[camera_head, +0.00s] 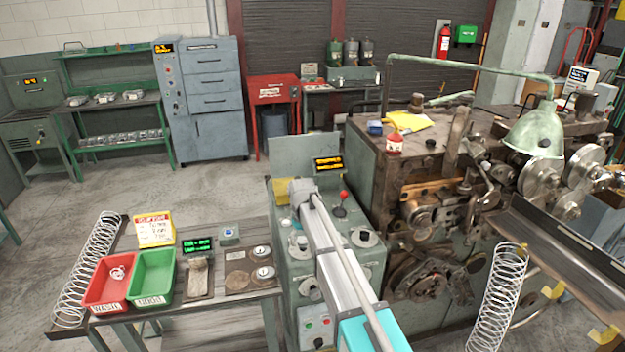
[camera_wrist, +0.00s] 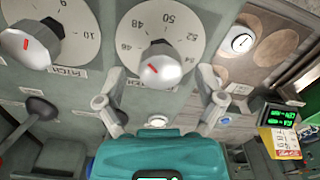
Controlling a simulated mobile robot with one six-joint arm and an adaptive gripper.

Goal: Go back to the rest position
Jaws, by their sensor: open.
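My gripper (camera_wrist: 162,82) is open and empty in the wrist view, its two grey fingers spread on either side of a dial knob. The knob (camera_wrist: 160,66) is silver with a red mark and sits on a white dial numbered around 50. I cannot tell whether the fingers touch the panel. A second dial knob (camera_wrist: 30,44), labelled PITCH, is to the left. In the head view my arm reaches over the grey-green control panel (camera_head: 283,262), and my gripper cannot be made out there.
The coiling machine (camera_head: 380,190) with a green lamp (camera_head: 535,130) stands right of the panel. A red-knobbed lever (camera_head: 340,212) rises from the panel. A side table holds a red bin (camera_head: 92,298), a green bin (camera_head: 140,290) and a spring (camera_head: 85,275). Open floor lies behind.

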